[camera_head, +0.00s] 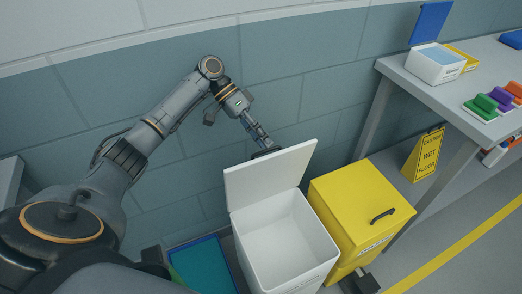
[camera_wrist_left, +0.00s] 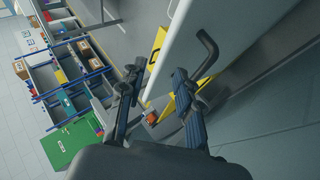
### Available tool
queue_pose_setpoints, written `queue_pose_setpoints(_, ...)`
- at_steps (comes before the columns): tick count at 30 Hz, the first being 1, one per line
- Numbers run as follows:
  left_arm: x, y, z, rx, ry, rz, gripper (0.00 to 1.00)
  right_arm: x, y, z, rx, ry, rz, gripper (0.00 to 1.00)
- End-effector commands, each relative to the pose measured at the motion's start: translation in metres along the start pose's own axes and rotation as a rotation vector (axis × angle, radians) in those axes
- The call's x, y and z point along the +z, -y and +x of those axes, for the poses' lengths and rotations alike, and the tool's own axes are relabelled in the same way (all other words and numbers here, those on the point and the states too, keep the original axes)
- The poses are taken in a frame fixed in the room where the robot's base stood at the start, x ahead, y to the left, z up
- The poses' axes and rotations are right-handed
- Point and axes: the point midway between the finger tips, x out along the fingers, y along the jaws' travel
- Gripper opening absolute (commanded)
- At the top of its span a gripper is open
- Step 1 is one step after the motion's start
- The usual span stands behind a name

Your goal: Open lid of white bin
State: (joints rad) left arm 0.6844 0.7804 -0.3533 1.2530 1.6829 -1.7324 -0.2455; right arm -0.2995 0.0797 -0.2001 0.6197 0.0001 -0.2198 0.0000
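The white bin (camera_head: 284,243) stands on the floor with its inside open to view and empty. Its white lid (camera_head: 268,175) stands raised at the back edge, tilted up toward the wall. My left gripper (camera_head: 262,143) is behind the lid's upper edge, partly hidden by it. In the left wrist view the lid (camera_wrist_left: 225,30) fills the upper right, with its dark handle (camera_wrist_left: 209,50) beside my right-hand finger. My left gripper's fingers (camera_wrist_left: 157,74) are spread apart with nothing clearly between them. Contact with the lid or handle cannot be told. My right gripper does not show.
A closed yellow bin (camera_head: 358,205) stands right beside the white bin. A blue bin (camera_head: 205,265) is at its left. A table (camera_head: 435,95) with a white box (camera_head: 436,66) and a yellow wet-floor sign (camera_head: 423,155) are at the right. The wall (camera_head: 290,60) is close behind.

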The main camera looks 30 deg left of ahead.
Motion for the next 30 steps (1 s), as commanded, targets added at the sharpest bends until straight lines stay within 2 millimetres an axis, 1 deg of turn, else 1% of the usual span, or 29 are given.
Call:
queue_pose_setpoints(3,-0.005,-0.011,-0.011,-0.001,0.000,0.000,0.34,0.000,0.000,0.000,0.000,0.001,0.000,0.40)
queue_pose_setpoints(6,-0.006,-0.015,-0.016,-0.002,0.002,-0.002,0.34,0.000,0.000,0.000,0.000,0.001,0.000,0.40)
queue_pose_setpoints(15,-0.006,-0.017,-0.017,-0.001,0.002,-0.004,0.34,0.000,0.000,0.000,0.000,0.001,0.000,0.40)
queue_pose_setpoints(17,-0.007,-0.017,-0.017,-0.003,0.003,-0.006,0.22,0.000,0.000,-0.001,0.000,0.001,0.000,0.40)
queue_pose_setpoints(18,-0.007,-0.018,-0.018,-0.007,0.006,-0.014,0.13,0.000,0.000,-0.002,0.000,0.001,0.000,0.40)
queue_pose_setpoints(19,-0.007,-0.018,-0.018,-0.013,0.009,-0.025,0.07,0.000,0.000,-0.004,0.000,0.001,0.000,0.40)
queue_pose_setpoints(20,-0.008,-0.018,-0.018,-0.024,0.014,-0.041,0.01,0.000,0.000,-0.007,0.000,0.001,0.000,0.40)
queue_pose_setpoints(21,-0.009,-0.019,-0.018,-0.042,0.023,-0.072,0.00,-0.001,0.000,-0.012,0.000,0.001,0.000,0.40)
queue_pose_setpoints(23,-0.011,-0.019,-0.019,-0.086,0.039,-0.140,0.00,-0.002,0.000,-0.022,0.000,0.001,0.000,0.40)
queue_pose_setpoints(26,-0.015,-0.018,-0.020,-0.192,0.065,-0.298,0.00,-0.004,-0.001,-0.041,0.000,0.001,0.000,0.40)
queue_pose_setpoints(30,-0.021,-0.013,-0.025,-0.375,0.061,-0.543,0.00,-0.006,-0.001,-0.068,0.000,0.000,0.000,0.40)
